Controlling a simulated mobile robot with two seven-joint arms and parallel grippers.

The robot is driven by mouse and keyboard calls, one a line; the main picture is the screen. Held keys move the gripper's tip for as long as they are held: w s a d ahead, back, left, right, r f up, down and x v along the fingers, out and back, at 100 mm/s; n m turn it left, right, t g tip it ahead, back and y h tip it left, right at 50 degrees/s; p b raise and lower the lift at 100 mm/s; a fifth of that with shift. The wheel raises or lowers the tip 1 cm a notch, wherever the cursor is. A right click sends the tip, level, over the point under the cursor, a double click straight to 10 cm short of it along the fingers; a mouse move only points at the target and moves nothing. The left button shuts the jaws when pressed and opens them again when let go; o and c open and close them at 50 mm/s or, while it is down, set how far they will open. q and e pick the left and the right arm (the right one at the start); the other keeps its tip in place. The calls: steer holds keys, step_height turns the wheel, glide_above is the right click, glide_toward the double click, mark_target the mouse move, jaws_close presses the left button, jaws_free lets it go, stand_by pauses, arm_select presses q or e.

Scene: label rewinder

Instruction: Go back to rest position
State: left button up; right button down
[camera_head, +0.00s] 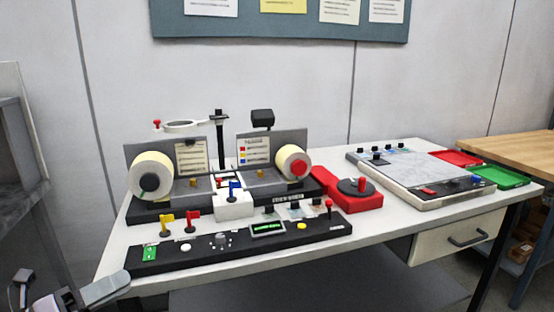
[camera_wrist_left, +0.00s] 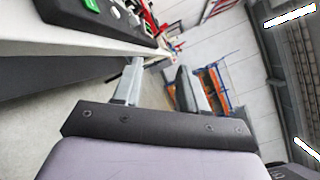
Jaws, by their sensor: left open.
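My left gripper (camera_head: 72,282) is at the bottom left corner of the head view, beside the table's front left corner and partly cut off by the frame. In the left wrist view its two fingers (camera_wrist_left: 157,78) stand apart with nothing between them. It is empty, clear of the label rewinder (camera_head: 220,170) and the control panel (camera_head: 240,242). The rewinder has a white label roll (camera_head: 152,177) at its left and another roll (camera_head: 293,162) at its right. My right gripper is not in view.
The white table (camera_head: 385,225) carries a red base with a dark disc (camera_head: 355,190), a flat grey machine (camera_head: 420,176), and red and green trays (camera_head: 500,176). A drawer (camera_head: 455,237) hangs under its right side. A grey cabinet (camera_head: 25,170) stands left.

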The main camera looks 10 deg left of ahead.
arm_select(q)
steer(key=s+d+f+n+g+y, duration=0.1)
steer(key=s+d+f+n+y, duration=0.15)
steer(key=f+n, duration=0.5)
steer(key=s+d+f+n+g+y+p, duration=0.1)
steer(key=d+f+n+y, duration=0.25)
steer(key=f+n, duration=0.45)
steer(key=s+d+f+n+y, duration=0.25)
steer(key=f+n, duration=0.35)
steer(key=n, duration=0.4)
steer(key=s+d+f+n+g+h, duration=0.1)
steer(key=s+d+f+n+g, duration=0.2)
steer(key=d, duration=0.5)
step_height(320, 180, down, 2)
steer(key=shift+s+f+n+p, duration=0.15)
steer(key=shift+s+n+p, duration=0.2)
steer(key=shift+s, duration=0.2)
steer(key=shift+d, duration=0.1)
